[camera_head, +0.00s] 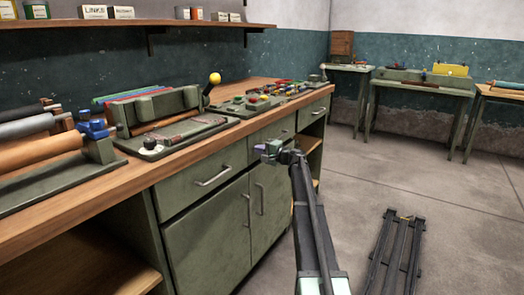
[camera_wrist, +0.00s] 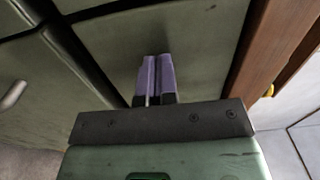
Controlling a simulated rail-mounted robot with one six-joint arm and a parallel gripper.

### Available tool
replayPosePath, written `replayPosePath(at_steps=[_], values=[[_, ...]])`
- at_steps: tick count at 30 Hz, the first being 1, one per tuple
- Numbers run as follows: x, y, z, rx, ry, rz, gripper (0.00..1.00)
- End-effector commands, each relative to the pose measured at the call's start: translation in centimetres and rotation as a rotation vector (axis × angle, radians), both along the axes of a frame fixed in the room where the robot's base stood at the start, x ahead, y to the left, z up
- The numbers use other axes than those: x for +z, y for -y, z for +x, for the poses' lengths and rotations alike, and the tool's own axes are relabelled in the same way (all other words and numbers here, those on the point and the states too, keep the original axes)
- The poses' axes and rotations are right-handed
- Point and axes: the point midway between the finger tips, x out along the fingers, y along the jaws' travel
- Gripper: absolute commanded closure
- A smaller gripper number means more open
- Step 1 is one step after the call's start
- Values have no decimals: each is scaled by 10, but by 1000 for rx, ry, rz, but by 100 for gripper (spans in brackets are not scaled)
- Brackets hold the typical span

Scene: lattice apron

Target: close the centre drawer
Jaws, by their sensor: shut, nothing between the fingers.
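The centre drawer (camera_head: 271,134) is a green front under the wooden worktop, between a left drawer (camera_head: 201,181) and a right drawer (camera_head: 314,108). Its front looks flush or nearly flush with the cabinet; a small gap cannot be ruled out. My gripper (camera_head: 262,149) is in front of it, with purple fingers shut together and empty. In the wrist view the fingertips (camera_wrist: 154,59) point at the green drawer front (camera_wrist: 190,35), close to it. Whether they touch it cannot be told. The drawer's handle is not visible, perhaps hidden behind my gripper.
Cabinet doors (camera_head: 222,235) with upright handles sit below the drawers. The worktop (camera_head: 150,165) holds a roll rack (camera_head: 45,155), a press with a yellow-knobbed lever (camera_head: 214,79) and small parts. Open floor (camera_head: 440,215) lies right, with a dark rail frame (camera_head: 400,250) on it.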

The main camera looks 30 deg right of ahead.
Motion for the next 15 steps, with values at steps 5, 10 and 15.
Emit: replayPosePath(at_steps=[5, 10, 15], values=[[2, 5, -13, -1, 3, 6, 100], [2, 24, -56, 3, 2, 2, 100], [1, 46, -98, 3, 2, 2, 100]])
